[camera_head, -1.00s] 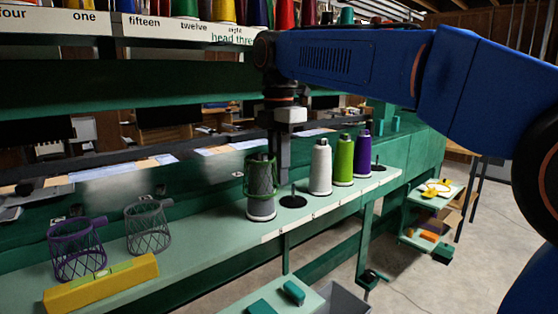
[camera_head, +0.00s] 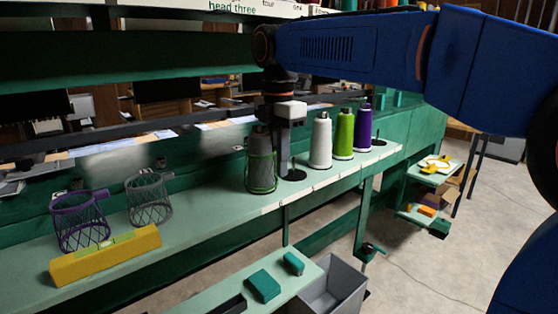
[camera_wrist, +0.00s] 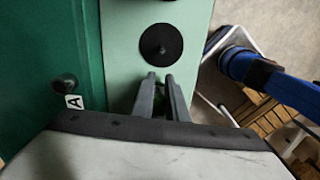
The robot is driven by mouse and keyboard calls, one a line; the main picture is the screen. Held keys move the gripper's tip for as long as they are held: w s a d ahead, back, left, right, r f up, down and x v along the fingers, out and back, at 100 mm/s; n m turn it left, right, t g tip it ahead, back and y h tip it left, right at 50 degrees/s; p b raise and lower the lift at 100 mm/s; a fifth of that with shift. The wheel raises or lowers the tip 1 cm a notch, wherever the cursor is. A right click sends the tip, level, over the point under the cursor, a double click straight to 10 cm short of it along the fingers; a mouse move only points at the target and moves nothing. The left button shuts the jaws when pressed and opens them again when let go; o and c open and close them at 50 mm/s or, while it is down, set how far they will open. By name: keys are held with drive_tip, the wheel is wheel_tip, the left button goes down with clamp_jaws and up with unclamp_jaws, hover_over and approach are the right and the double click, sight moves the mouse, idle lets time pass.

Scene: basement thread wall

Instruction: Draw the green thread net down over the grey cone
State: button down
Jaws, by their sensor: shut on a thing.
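The grey cone (camera_head: 260,143) stands upright on the pale green shelf, left of the white cone. The green thread net (camera_head: 262,187) is around the grey cone, its green ring low near the cone's base and its dark mesh over the cone's side. My gripper (camera_head: 281,177) points down just right of the grey cone, with its fingers low by the net. In the wrist view, my gripper (camera_wrist: 161,88) is shut, with a little green showing between the fingers. The grey cone is not visible there, and the exact grip is partly hidden.
White (camera_head: 320,143), green (camera_head: 344,135) and purple (camera_head: 363,131) cones stand to the right. An empty black disc (camera_wrist: 161,43) lies ahead of the fingers. Purple (camera_head: 80,222) and grey (camera_head: 149,199) nets and a yellow level (camera_head: 105,255) are at left.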

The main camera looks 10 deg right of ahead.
drive_tip(key=shift+f, duration=0.3)
idle(0.5)
drive_tip(key=c, duration=1.7)
unclamp_jaws()
drive_tip(key=shift+o, duration=0.2)
